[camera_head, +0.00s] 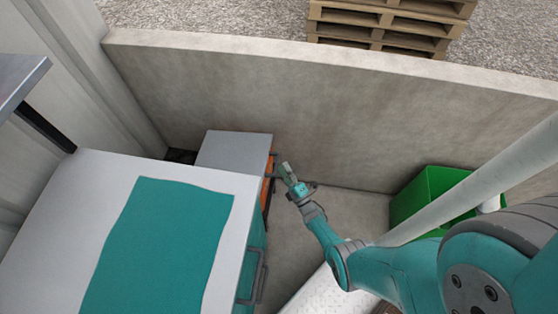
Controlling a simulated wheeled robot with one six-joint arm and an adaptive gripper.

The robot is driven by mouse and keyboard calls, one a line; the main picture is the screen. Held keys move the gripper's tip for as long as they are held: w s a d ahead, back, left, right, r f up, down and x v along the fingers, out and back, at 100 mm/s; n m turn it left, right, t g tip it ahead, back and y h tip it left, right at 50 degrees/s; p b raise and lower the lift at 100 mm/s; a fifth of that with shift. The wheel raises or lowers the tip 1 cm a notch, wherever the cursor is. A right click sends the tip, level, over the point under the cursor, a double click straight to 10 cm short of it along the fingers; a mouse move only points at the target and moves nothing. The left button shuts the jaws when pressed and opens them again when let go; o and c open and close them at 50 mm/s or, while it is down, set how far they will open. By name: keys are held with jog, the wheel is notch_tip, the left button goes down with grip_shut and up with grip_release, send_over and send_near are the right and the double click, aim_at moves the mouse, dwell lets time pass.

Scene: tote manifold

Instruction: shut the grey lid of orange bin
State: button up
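The orange bin (266,190) stands behind the white-topped unit, against the concrete wall. Only a narrow strip of its orange right side shows. Its grey lid (234,150) appears as a flat grey panel over the bin. From this angle I cannot tell whether it is fully down. My gripper (284,169) is just right of the lid's right edge, close to a dark handle or bracket on the bin's side. I cannot tell whether they touch. The fingers are too small to read, and no held thing shows.
A white-topped unit with a teal mat (155,245) fills the left, with a grey handle (259,277) on its right side. A green bin (425,197) stands at right behind a pale pole (480,190). The concrete wall (300,95) closes the back; pallets (390,22) lie beyond.

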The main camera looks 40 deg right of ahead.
jog(key=v, duration=0.6)
jog(key=shift+s+a, duration=0.15)
jog(key=shift+a, duration=0.1)
jog(key=s+a+r+m+g+y, duration=0.1)
jog(key=s+a+r+m+g, duration=0.2)
jog(key=s+a, duration=0.45)
jog(key=s+a+r+m, duration=0.3)
jog(key=s+a+r, duration=0.25)
jog(key=s, duration=0.25)
jog(key=s+a+r+m+g+y, duration=0.1)
jog(key=s+r+m, duration=0.1)
jog(key=r, duration=0.7)
jog(key=s+a+r+m+g+y, duration=0.1)
jog(key=s+a+r+m, duration=0.1)
jog(key=s+r, duration=0.3)
jog(key=s+a+r+m+g+y, duration=0.1)
jog(key=s+r, duration=0.3)
jog(key=r, duration=0.9)
jog(key=shift+s+a+m, duration=0.2)
jog(key=shift+a+m, duration=0.2)
jog(key=shift+a, duration=0.25)
